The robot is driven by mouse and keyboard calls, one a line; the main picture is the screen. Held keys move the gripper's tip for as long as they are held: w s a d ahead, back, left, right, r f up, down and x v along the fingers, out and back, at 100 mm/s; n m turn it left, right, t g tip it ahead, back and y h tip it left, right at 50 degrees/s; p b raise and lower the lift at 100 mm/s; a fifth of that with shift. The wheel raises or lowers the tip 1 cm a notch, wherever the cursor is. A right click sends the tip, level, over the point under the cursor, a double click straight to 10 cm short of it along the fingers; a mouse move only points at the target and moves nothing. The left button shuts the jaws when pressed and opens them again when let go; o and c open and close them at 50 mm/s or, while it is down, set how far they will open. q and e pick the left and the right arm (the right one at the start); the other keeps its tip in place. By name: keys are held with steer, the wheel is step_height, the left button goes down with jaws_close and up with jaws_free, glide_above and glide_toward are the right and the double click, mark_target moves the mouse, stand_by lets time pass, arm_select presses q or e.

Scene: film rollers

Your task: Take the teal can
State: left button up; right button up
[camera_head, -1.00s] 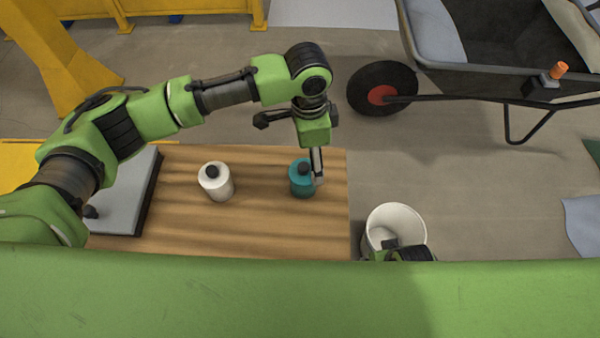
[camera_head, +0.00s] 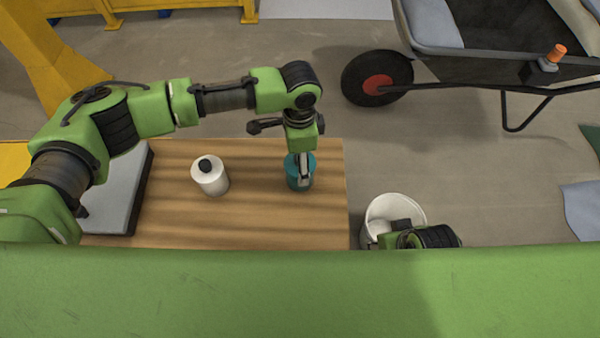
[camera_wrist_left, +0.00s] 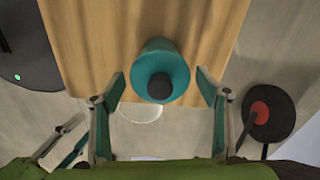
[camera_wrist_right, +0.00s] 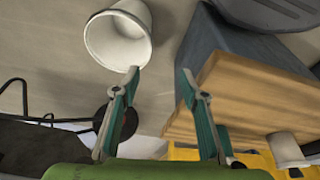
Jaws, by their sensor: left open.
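The teal can (camera_head: 291,176) stands upright near the right end of the wooden table, its dark top knob largely hidden by my left gripper in the head view. My left gripper (camera_head: 303,180) is over the can, pointing down. In the left wrist view the teal can (camera_wrist_left: 161,72) with its dark knob lies between the spread fingers of my left gripper (camera_wrist_left: 160,85), with gaps on both sides. My right gripper (camera_wrist_right: 160,75) is open and empty in the right wrist view; its arm shows near the white bucket in the head view.
A white can (camera_head: 211,180) with a dark knob stands left of the teal one on the table (camera_head: 255,220). A grey slab (camera_head: 118,195) is at the table's left. The white bucket (camera_head: 369,215) stands off the right edge. A wheelbarrow (camera_head: 480,70) is behind right.

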mark_target(292, 182)
arm_select(q)
steer(key=shift+f+b, duration=0.5)
steer(key=shift+f, duration=1.85)
steer(key=c, duration=1.2)
arm_select(e)
steer(key=v, duration=0.4)
steer(key=shift+r, duration=0.1)
arm_select(q)
steer(key=shift+r, duration=0.2)
